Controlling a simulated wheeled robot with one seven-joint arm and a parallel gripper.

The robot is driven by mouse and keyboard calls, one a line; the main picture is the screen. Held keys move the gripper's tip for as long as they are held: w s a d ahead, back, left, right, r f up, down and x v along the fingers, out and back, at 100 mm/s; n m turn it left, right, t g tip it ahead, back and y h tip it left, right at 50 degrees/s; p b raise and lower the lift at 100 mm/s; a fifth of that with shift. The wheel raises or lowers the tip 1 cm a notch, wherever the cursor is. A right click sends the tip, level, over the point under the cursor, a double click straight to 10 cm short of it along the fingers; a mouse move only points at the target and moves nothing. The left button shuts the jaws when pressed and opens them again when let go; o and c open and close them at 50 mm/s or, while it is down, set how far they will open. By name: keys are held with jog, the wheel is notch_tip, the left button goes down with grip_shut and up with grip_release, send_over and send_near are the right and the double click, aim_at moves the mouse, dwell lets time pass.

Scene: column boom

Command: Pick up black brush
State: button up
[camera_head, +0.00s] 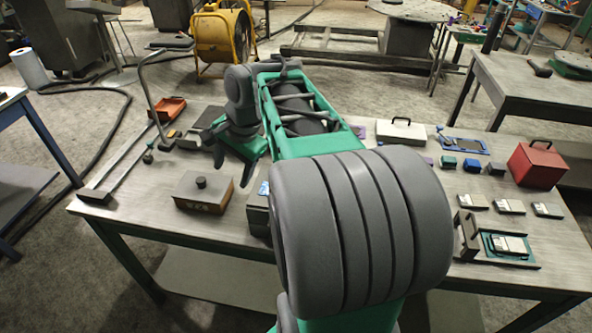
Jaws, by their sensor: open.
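My gripper (232,167) hangs over the left part of the main workbench (255,240), its two dark fingertips apart and nothing seen between them. I cannot clearly identify the black brush. A small dark object (540,68) on the separate table at the upper right may be it, but it is too small to tell. It is far from my gripper. My arm hides much of the middle of the workbench.
A brown box with a knob (202,191), an orange-red tray (169,109) and a thin-armed stand (163,138) are near my gripper. A red box (537,165), a white case (401,131) and several small blocks are at right. The bench's front-left is clear.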

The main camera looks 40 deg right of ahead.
jog(key=d+f+m, duration=0.1)
jog(key=d+m, duration=0.3)
jog(key=d, duration=0.3)
jog(key=s+d+f+m+y, duration=0.1)
jog(key=d+m, duration=0.4)
jog(key=d, duration=0.2)
jog(key=s+d+f+m, duration=0.1)
jog(key=d+m, duration=0.4)
jog(key=d, duration=0.2)
jog(key=shift+d+f, duration=0.15)
jog(key=shift+f, duration=0.15)
jog(key=x, duration=0.2)
jog(key=b+x, duration=0.1)
jog(key=x, duration=0.1)
jog(key=s+b+x, duration=0.1)
jog(key=x, duration=0.2)
jog(key=shift+w+f, duration=0.1)
jog(key=shift+f, duration=0.15)
jog(key=shift+w+f, duration=0.1)
jog(key=shift+f, duration=0.1)
jog(key=shift+f+p, duration=0.2)
jog(key=shift+p, duration=0.2)
grip_shut()
